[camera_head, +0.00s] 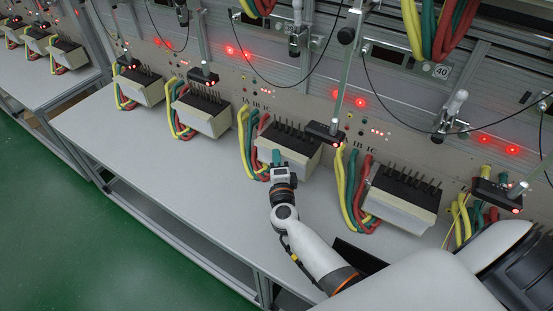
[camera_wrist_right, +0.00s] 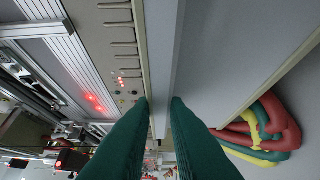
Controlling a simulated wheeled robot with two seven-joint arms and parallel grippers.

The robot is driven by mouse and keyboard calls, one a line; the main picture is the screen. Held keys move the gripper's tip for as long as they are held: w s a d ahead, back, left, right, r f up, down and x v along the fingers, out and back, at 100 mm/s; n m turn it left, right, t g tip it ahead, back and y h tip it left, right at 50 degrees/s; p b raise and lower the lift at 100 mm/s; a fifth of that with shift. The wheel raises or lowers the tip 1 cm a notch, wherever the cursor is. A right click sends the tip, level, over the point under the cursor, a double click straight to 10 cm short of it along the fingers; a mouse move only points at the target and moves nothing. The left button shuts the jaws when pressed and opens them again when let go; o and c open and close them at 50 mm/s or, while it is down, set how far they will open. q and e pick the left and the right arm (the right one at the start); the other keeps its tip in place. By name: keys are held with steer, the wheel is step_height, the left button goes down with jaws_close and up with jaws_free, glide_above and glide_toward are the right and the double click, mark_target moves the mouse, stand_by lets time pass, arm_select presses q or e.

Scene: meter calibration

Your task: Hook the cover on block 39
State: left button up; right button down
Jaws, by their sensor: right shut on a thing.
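My right gripper (camera_head: 277,157) is at the front of a terminal block (camera_head: 289,139) with a black pinned top. Its green fingers (camera_wrist_right: 160,101) are shut on the edge of a pale grey panel, the cover (camera_wrist_right: 163,62), in the right wrist view. In the head view the cover (camera_head: 306,166) is the beige front of this block; I cannot tell whether it is hooked on. No number 39 is readable; a plate marked 40 (camera_head: 441,71) is up to the right. My left gripper is not in view.
Similar blocks stand to the left (camera_head: 203,113) and right (camera_head: 403,195). Red, green and yellow cables (camera_head: 250,140) loop beside them. A black sensor head on a rod (camera_head: 325,133) hangs close to the gripper's right. The grey bench (camera_head: 170,165) is clear in front.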

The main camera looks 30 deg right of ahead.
steer(key=shift+f, duration=0.15)
steer(key=c, duration=1.3)
jaws_free()
steer(key=v, duration=1.2)
steer(key=shift+b, duration=0.35)
steer(key=shift+s+f, duration=0.1)
